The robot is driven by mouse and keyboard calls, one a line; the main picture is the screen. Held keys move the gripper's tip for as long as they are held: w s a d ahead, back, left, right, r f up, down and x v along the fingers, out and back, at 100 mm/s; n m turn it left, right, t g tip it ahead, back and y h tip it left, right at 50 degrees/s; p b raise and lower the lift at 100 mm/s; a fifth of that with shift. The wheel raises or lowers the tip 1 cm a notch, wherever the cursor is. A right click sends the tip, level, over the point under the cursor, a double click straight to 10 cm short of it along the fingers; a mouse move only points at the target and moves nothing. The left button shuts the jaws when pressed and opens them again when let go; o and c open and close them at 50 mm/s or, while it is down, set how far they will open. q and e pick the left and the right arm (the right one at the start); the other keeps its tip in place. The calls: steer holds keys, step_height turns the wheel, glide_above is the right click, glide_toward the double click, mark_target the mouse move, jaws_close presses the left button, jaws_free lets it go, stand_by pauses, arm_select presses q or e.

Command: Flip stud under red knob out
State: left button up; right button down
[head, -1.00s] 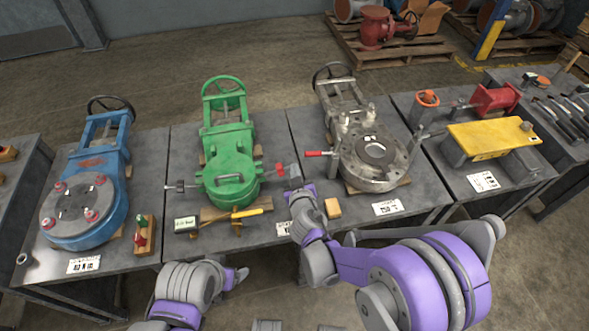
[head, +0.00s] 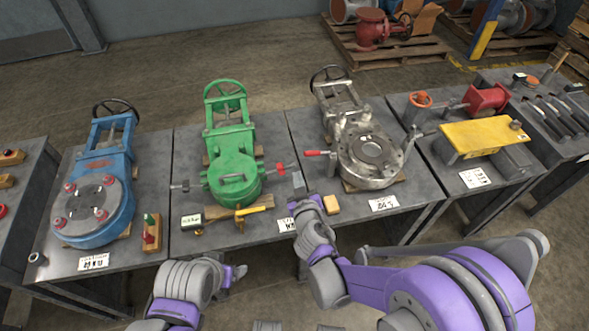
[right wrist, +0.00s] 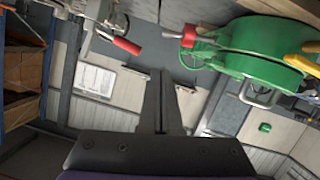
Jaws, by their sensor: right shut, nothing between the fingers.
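The red knob (head: 280,167) is at the right side of the green valve (head: 232,177), on a short swing stud (head: 268,171) that reaches in to the round lid. In the right wrist view the red knob (right wrist: 188,37) stands right of my fingertips, beside the green body (right wrist: 258,48). My right gripper (head: 299,182) is just right of and in front of the knob, apart from it. In the right wrist view its fingers (right wrist: 160,82) are together and empty. My left gripper (head: 238,272) is low, in front of the table; its fingers are too small to read.
A silver valve (head: 371,155) with a red lever (head: 312,153) stands to the right. A blue valve (head: 95,210) stands left.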

steer(key=v, duration=0.4)
steer(key=shift+s+d, duration=0.1)
steer(key=shift+s, duration=0.05)
stand_by(0.4)
steer(key=s+d+r+m+g+h+p, duration=0.25)
steer(key=d+r+p, duration=0.2)
steer(key=d, duration=0.35)
steer(key=s+d+r+m+g+h+p, duration=0.25)
steer(key=s+d+r, duration=0.2)
steer(key=d, duration=0.45)
steer(key=s+d+r+g+p, duration=0.1)
steer(key=s+r+g+p, duration=0.1)
steer(key=s, duration=0.4)
steer(key=s+d+r+g+y+p, duration=0.1)
steer(key=s+d+r+p, duration=0.1)
steer(key=s, duration=0.5)
steer(key=shift+s+r+m+g+p, duration=0.2)
steer(key=shift+r+m+g+p, duration=0.15)
steer(key=shift+p, duration=0.2)
steer(key=shift+f, duration=0.1)
